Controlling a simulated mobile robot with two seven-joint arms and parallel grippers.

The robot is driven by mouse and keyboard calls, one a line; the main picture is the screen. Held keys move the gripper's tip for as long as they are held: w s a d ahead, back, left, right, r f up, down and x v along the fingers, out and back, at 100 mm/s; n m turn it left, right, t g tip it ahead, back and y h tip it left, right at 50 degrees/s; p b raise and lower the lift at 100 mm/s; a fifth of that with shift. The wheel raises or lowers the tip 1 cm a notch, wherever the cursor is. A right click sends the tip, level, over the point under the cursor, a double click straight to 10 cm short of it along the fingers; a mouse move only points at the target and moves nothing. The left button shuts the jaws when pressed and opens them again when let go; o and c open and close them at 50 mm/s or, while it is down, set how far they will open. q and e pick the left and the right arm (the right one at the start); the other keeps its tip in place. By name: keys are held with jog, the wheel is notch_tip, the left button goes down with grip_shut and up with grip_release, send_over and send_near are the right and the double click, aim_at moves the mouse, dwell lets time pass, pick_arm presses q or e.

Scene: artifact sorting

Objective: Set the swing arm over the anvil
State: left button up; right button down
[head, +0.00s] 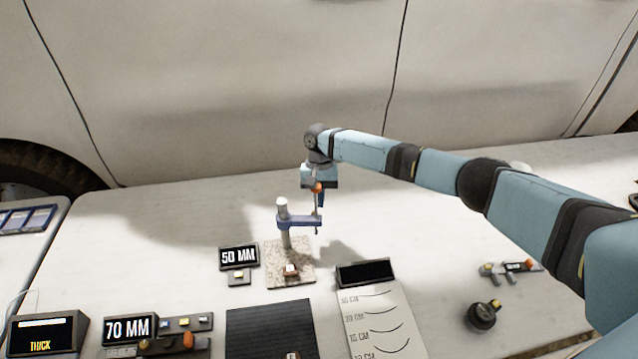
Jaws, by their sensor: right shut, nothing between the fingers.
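A gauge stand has a grey post (284,237) on a speckled stone base (303,255). Its blue swing arm (299,221) points right from the post, with a thin vertical spindle at its outer end, beyond the base's right edge. A small pale piece with a reddish-brown top (291,270), which seems to be at the anvil, sits on the base in front of the post. My right gripper (319,204) points down, shut and empty, at the swing arm's outer end. I cannot tell whether it touches the arm. My left gripper is out of view.
A "50 MM" sign (239,257) stands left of the base, a "70 MM" sign (129,328) at front left. A black mat (268,325) and a chart board (374,315) lie in front. A round dark gauge (483,315) and a caliper-like tool (508,268) lie right.

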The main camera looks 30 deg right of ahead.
jog(key=shift+s+a, duration=0.3)
jog(key=shift+s, duration=0.25)
jog(key=shift+s+a+m+p, duration=0.1)
jog(key=shift+s+m+p, duration=0.3)
jog(key=shift+p, duration=0.6)
